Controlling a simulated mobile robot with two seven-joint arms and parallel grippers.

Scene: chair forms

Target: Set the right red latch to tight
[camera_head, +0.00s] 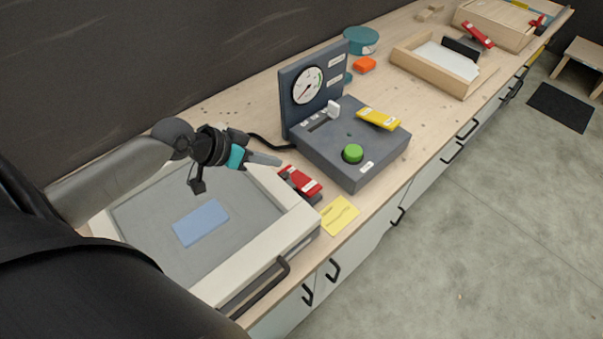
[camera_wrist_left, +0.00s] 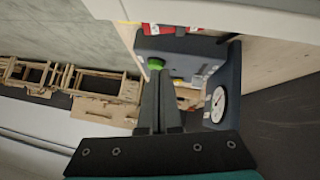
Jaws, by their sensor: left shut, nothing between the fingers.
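A red latch (camera_head: 300,181) with a white label sits at the right side of the pale-framed press form (camera_head: 291,228), on a dark mount. It also shows partly in the wrist view (camera_wrist_left: 158,29), at the top edge beyond my fingers. My left gripper (camera_head: 279,161) is shut and empty. Its fingertips point right and appear just above and behind the latch in the head view; I see no clear contact. In the wrist view the shut fingers (camera_wrist_left: 160,78) point up the picture. The latch label is too small to read. My right gripper is out of view.
A grey control box (camera_head: 345,178) with a gauge (camera_head: 307,86), green button (camera_head: 352,153) and yellow lever (camera_head: 378,118) stands right of the latch. A yellow note (camera_head: 339,215) lies in front. Farther back are a wooden tray (camera_head: 428,82) and another red lever (camera_head: 479,34).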

